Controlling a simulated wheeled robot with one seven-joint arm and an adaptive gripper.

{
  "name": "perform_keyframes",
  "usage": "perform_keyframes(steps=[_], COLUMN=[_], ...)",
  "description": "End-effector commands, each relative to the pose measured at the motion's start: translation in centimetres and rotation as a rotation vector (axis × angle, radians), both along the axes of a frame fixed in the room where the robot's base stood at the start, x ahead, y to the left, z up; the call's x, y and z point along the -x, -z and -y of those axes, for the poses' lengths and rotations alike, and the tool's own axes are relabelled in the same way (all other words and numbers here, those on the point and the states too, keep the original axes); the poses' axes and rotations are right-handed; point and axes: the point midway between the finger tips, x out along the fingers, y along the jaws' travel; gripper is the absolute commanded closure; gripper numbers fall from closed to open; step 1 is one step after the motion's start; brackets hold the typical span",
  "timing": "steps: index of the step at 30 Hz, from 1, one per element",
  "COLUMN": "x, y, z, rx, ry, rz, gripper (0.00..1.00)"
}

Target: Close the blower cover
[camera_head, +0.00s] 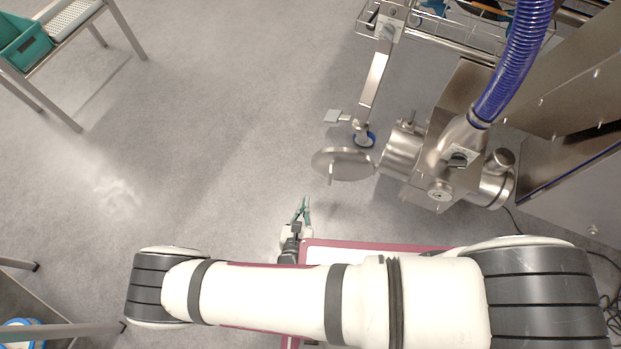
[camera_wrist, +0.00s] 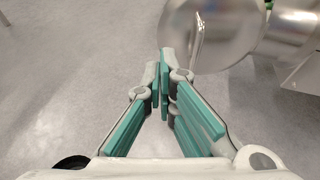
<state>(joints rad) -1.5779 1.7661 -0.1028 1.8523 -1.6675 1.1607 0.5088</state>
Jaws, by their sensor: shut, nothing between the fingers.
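The blower cover (camera_head: 342,163) is a round metal disc with a small bar handle on its face. In the head view it stands swung open, hinged at its right side to the short round metal blower opening (camera_head: 401,152). In the wrist view the cover (camera_wrist: 225,30) is at the top, right of centre, with the blower pipe (camera_wrist: 291,38) to its right. My gripper (camera_head: 305,203) has green-lined fingers and is below and left of the cover in the head view. In the wrist view its fingertips (camera_wrist: 165,55) are together and empty, close to the cover's left edge; I cannot tell whether they touch it.
A blue hose (camera_head: 516,60) rises from the metal machine at the right. A caster leg (camera_head: 375,80) of a wire-basket cart stands behind the cover. A rack with a green bin (camera_head: 22,45) is at the far upper left. The floor left of the cover is clear.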

Motion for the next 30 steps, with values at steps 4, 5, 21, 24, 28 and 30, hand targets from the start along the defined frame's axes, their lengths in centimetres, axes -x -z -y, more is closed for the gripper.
perform_keyframes(steps=[4,5,21,24,28,30], x=[-1.6,-2.0,-11.5,-12.5,-13.1,-13.3], y=[0.5,0.6,3.0,3.0,2.9,2.8], z=[0.2,0.2,1.1,1.1,1.2,1.2], rx=[-0.001,0.000,0.000,0.000,-0.001,-0.001], ry=[0.003,0.003,0.004,0.004,0.004,0.004], rz=[0.003,0.002,0.003,0.001,0.001,0.001], gripper=[1.00,1.00,1.00,1.00,1.00,1.00])
